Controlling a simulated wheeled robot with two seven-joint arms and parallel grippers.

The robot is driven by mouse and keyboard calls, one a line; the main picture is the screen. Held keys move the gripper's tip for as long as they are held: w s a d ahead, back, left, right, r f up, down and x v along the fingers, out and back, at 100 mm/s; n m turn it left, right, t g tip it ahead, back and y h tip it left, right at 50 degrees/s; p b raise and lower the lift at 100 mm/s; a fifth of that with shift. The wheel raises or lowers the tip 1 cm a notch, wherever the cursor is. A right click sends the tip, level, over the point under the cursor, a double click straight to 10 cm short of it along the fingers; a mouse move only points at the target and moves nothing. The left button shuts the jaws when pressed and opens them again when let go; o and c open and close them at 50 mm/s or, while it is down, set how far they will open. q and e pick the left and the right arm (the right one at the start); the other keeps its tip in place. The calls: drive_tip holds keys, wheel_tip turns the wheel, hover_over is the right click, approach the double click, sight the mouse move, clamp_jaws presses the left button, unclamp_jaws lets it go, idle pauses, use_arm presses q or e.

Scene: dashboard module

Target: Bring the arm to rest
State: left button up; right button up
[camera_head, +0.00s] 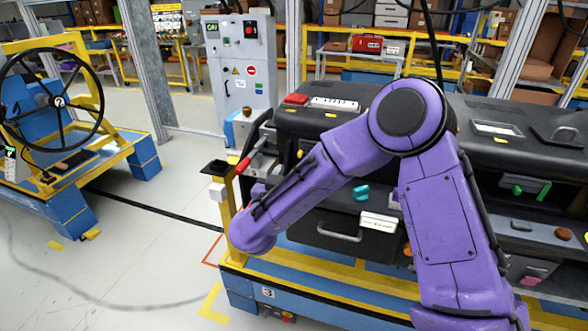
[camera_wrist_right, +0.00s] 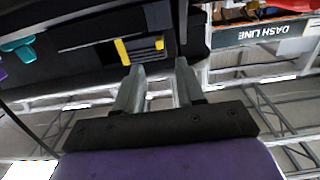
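My purple right arm (camera_head: 440,205) stands bent in front of the black dashboard module (camera_head: 288,122) in the head view. Its elbow is raised over the module, and its forearm slopes down to the left. I cannot make out the fingers of this hand clearly there. In the right wrist view my right gripper (camera_wrist_right: 158,66) has its two grey fingers apart, with nothing held between them. Dark dashboard parts with yellow vent pieces (camera_wrist_right: 138,48) show beyond the fingertips; I cannot judge the distance. My left arm and gripper are not seen.
The module rests on a yellow and blue frame (camera_head: 238,291). A teal knob (camera_head: 361,192) and a white label plate (camera_head: 379,222) are on its front. A steering wheel stand (camera_head: 110,150) is at left, a grey control cabinet (camera_head: 238,65) behind. Open floor lies between them.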

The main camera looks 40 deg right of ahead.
drive_tip(key=shift+v, duration=1.35)
